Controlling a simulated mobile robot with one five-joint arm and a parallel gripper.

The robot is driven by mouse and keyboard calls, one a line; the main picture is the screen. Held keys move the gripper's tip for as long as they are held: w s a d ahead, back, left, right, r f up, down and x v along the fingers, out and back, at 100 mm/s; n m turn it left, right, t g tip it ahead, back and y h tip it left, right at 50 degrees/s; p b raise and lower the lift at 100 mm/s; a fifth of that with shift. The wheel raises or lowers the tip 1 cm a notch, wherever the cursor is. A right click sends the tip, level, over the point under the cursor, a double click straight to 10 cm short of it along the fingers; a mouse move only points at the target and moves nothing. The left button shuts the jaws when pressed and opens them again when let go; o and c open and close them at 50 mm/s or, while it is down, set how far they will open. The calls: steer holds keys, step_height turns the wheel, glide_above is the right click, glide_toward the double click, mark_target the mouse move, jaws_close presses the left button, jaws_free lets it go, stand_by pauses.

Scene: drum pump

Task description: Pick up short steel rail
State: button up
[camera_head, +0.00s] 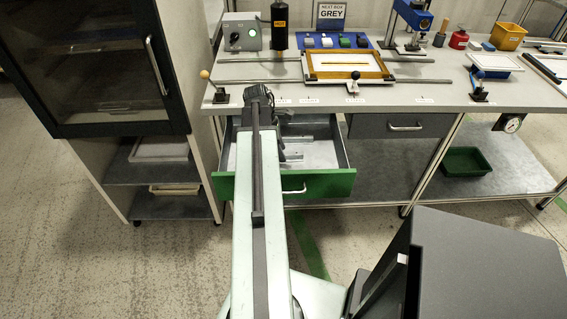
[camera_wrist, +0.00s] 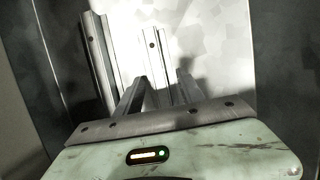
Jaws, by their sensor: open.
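Two grey steel rails lie in the open drawer (camera_head: 325,185), whose front is green. In the wrist view, one rail (camera_wrist: 94,50) is at the left and another rail (camera_wrist: 153,48), with a dark hole near its far end, is in the middle. The middle rail's far end reaches less far up the picture, but its near part is hidden, so I cannot be sure which is short. My gripper (camera_wrist: 161,78) is open above the drawer floor, its fingers on either side of the middle rail's line. I cannot tell whether they touch it.
The drawer walls stand close around my gripper. The workbench top (camera_head: 420,94) overhangs behind, with a wooden-framed tray (camera_head: 347,76) and a control box (camera_head: 241,31) on it. A dark-doored cabinet (camera_head: 85,60) stands at the left. A closed drawer (camera_head: 385,126) is to the right.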

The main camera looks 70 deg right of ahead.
steer(key=shift+s+d+f, duration=0.1)
steer(key=shift+f, duration=0.5)
steer(key=shift+r, duration=0.2)
jaws_close()
steer(key=shift+r, duration=0.1)
step_height(320, 180, up, 10)
steer(key=p, duration=1)
steer(key=shift+r+p, duration=0.15)
steer(key=shift+p, duration=0.25)
